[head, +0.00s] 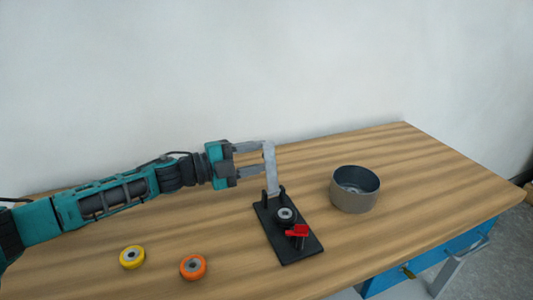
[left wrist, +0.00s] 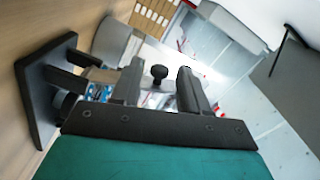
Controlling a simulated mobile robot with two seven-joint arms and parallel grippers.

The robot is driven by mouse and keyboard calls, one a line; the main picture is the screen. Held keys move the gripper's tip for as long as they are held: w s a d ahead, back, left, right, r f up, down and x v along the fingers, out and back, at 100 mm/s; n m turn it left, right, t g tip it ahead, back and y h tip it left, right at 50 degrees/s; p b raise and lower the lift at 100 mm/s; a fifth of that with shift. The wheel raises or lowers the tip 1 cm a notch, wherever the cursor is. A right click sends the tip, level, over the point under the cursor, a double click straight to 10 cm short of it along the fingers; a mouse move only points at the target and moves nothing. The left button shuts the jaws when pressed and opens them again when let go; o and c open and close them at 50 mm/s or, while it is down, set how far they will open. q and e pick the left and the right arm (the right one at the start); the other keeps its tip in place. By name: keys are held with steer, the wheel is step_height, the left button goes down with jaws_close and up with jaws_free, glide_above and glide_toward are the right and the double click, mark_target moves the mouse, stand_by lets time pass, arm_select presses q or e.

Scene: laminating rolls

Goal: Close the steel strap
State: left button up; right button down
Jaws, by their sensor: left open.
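The steel strap (head: 272,178) stands raised, nearly upright, at the far end of a black base plate (head: 289,248). A black roll (head: 286,215) with a pale centre sits on the plate, and a red clip-like part (head: 297,232) is in front of it. My left gripper (head: 265,160) is open, its fingertips close at the left side of the strap's upper part; I cannot tell if they touch. In the left wrist view the open fingers (left wrist: 160,88) have a dark knob (left wrist: 159,72) showing between them, and the base plate (left wrist: 38,95) is at the left. My right gripper is not seen.
A grey round bowl (head: 355,190) stands right of the plate. A yellow roll (head: 132,257) and an orange roll (head: 193,267) lie at the front left of the wooden table (head: 430,180). The table's right side is clear. A blue drawer unit (head: 430,265) is below.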

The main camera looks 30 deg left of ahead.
arm_select(q)
steer(key=shift+x, duration=1.25)
jaws_close()
